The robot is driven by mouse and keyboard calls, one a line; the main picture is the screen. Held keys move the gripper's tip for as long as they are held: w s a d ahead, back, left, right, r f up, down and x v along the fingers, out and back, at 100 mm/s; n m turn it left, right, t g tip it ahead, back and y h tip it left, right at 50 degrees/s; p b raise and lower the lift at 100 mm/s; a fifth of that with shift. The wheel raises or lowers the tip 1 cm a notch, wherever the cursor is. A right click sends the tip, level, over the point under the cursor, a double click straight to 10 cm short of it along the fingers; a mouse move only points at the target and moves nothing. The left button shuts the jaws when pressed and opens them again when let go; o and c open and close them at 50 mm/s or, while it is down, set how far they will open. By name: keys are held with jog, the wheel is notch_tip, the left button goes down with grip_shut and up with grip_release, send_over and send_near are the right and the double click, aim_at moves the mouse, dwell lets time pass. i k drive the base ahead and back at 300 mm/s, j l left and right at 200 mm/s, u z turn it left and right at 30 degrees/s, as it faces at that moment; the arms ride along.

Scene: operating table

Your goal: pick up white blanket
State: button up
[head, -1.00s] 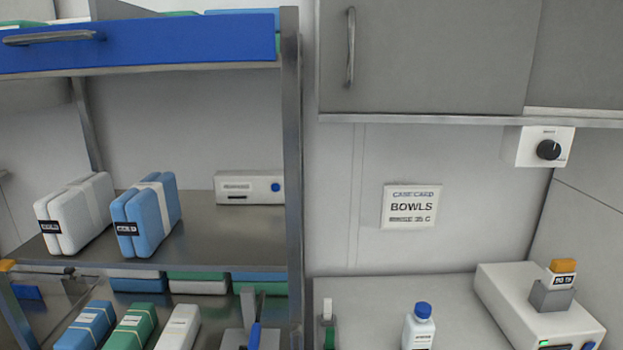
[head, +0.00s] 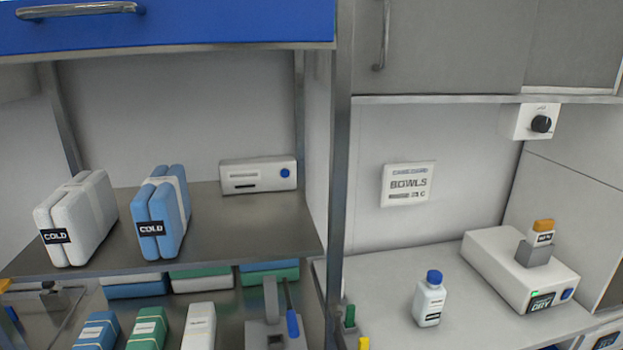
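A white folded bundle (head: 76,221) with a pale band and a black "COLD" label stands upright on the left of the middle metal shelf; it looks like the white blanket. A similar blue bundle (head: 163,216), also labelled "COLD", stands to its right with a small gap between them. A smaller white pack (head: 200,327) lies on the lower level beside a green pack (head: 149,329) and a blue pack (head: 97,331). My gripper does not show in the head view.
A white box with a blue button (head: 257,175) sits at the back of the middle shelf (head: 240,235). A steel post (head: 339,170) bounds the shelf's right side. A white bottle (head: 429,302) and a white device (head: 500,268) stand on the right counter.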

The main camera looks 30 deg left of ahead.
aim_at(72, 223)
jog(key=k+j+z, duration=0.3)
jog(key=k+j, duration=0.75)
